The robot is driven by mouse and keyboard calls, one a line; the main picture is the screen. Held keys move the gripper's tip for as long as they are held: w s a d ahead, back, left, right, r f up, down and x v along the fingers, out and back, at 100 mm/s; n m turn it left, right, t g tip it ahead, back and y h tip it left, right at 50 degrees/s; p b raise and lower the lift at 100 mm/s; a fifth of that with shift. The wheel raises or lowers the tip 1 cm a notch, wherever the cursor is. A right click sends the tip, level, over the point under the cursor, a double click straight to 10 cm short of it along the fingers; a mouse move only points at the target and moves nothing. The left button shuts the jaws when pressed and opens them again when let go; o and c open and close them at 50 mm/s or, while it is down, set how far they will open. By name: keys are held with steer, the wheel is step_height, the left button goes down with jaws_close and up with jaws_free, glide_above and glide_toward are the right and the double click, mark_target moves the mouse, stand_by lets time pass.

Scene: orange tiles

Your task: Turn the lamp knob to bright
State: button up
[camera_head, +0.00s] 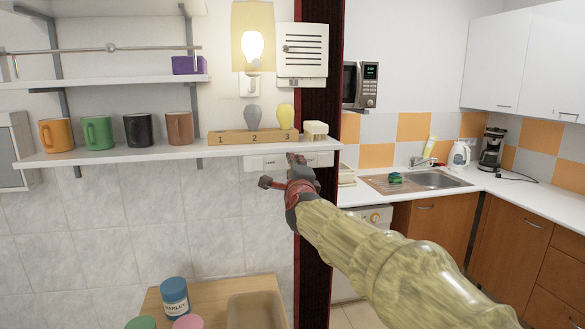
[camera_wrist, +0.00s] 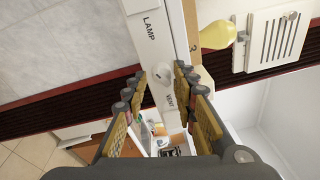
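The lamp (camera_head: 252,46) on the wall glows behind a pale yellow shade. A white control panel (camera_head: 258,163) with a LAMP label is under the shelf's front edge. My gripper (camera_head: 279,170) is in front of the panel. The knob's setting is unclear, and my gripper hides part of the panel in the head view.
The shelf (camera_head: 150,152) above holds several mugs and a numbered wooden rack (camera_head: 237,137) with grey and yellow bulbs. A dark red post (camera_head: 313,260) stands close beside my gripper. Below is a wooden table (camera_head: 215,290) with jars. A kitchen counter lies right.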

steer(key=s+d, duration=0.1)
steer(key=s, duration=1)
steer(key=shift+s+d+f, duration=0.15)
steer(key=shift+d+f, duration=0.1)
steer(key=shift+d, duration=0.1)
steer(key=shift+o, duration=0.5)
